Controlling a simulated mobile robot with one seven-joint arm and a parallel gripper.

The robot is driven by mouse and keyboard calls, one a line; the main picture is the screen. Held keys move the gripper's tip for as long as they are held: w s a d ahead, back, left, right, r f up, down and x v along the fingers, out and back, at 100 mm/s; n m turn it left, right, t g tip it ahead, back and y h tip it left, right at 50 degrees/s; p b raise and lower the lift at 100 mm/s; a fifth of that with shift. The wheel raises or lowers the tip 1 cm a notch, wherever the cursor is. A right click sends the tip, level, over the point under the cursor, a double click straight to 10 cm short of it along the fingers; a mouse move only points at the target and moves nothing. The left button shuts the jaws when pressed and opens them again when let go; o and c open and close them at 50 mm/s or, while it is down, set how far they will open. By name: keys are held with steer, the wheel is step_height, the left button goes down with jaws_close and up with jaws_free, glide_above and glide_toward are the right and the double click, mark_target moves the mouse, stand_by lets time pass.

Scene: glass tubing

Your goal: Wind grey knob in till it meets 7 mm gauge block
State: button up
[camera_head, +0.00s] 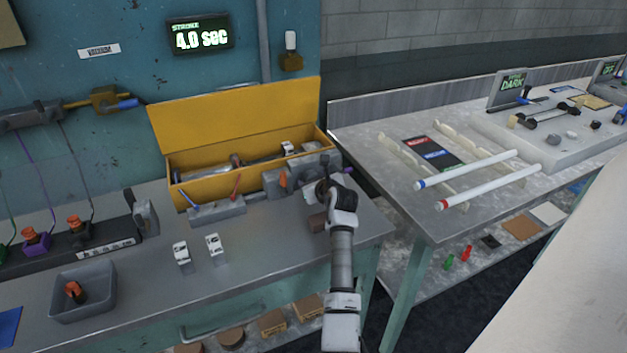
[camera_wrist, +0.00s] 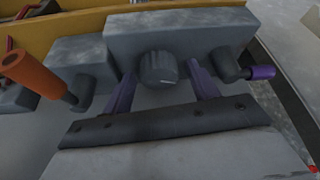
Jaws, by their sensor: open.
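In the wrist view the ribbed grey knob (camera_wrist: 158,68) sticks out of the front of a grey block (camera_wrist: 190,32). My gripper (camera_wrist: 162,82) is open, with one purple finger on each side of the knob and gaps between. I cannot tell how far the fingertips reach along it. In the head view my gripper (camera_head: 318,190) is at the grey fixture (camera_head: 275,180), and my arm hides the knob. Two small white-topped pieces, left (camera_head: 181,252) and right (camera_head: 213,244), stand on the bench; I cannot read which, if either, is the 7 mm gauge block.
An orange handle (camera_wrist: 30,75) sticks out left of the knob, and a purple-tipped rod (camera_wrist: 258,72) on the right. An open yellow box (camera_head: 235,160) stands behind the fixture. A grey tray (camera_head: 85,300) is at the left. The bench front is mostly clear.

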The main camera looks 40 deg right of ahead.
steer(key=c, duration=1)
steer(key=shift+r+m+y+p, duration=0.1)
steer(key=shift+m+y+p, duration=0.5)
steer(key=shift+m, duration=0.1)
steer(key=shift+d+m+y, duration=0.1)
steer(key=shift+m+y, duration=0.5)
steer(key=shift+m, duration=0.3)
steer(key=m+t+y, duration=0.1)
steer(key=m+y, duration=0.1)
steer(key=m, duration=0.2)
steer(key=shift+t, duration=0.4)
steer(key=shift+y, duration=0.3)
